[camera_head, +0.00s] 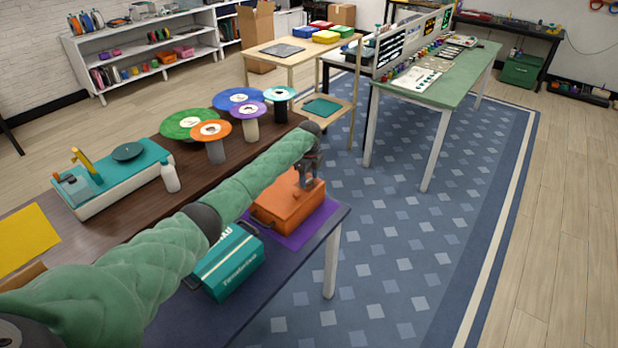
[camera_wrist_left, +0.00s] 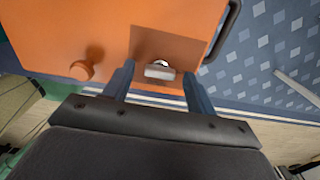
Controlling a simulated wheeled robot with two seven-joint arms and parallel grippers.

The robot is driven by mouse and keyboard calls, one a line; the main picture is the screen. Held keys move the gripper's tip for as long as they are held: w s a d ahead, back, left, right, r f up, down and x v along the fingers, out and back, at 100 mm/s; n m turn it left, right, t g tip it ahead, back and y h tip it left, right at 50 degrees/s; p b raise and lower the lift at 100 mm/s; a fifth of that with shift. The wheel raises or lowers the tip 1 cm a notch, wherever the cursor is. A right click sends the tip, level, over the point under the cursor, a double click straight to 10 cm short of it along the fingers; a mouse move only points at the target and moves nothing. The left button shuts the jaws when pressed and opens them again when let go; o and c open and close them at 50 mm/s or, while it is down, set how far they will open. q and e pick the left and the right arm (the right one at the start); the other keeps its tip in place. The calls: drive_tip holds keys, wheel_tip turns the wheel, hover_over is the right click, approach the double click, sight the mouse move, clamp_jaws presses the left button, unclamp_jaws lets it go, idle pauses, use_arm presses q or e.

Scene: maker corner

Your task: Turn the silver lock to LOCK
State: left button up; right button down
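The orange box (camera_head: 285,207) sits on a purple mat (camera_head: 300,228) at the corner of the dark table. My left gripper (camera_head: 306,187) is over the box, pointing down. In the left wrist view the silver lock (camera_wrist_left: 158,70) is a small bright piece on the orange face. The two fingers of my left gripper are apart, one on each side of the lock, with gaps visible between. I cannot tell whether they touch the face. No LOCK marking is readable. In the head view the lock cannot be made out. My right gripper is not in view.
An orange knob (camera_wrist_left: 82,70) stands left of the lock in the wrist view, and a dark handle (camera_wrist_left: 222,30) is to the right. A teal toolbox (camera_head: 228,262) stands close beside the orange box. Several colored spools (camera_head: 210,130) stand behind on the table.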

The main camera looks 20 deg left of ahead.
sight(309, 180)
use_arm(q)
drive_tip(key=shift+r, duration=0.35)
wheel_tip(309, 180, up, 6)
drive_tip(key=shift+f+b, duration=0.25)
drive_tip(key=shift+b, duration=1)
drive_tip(key=shift+r, duration=0.8)
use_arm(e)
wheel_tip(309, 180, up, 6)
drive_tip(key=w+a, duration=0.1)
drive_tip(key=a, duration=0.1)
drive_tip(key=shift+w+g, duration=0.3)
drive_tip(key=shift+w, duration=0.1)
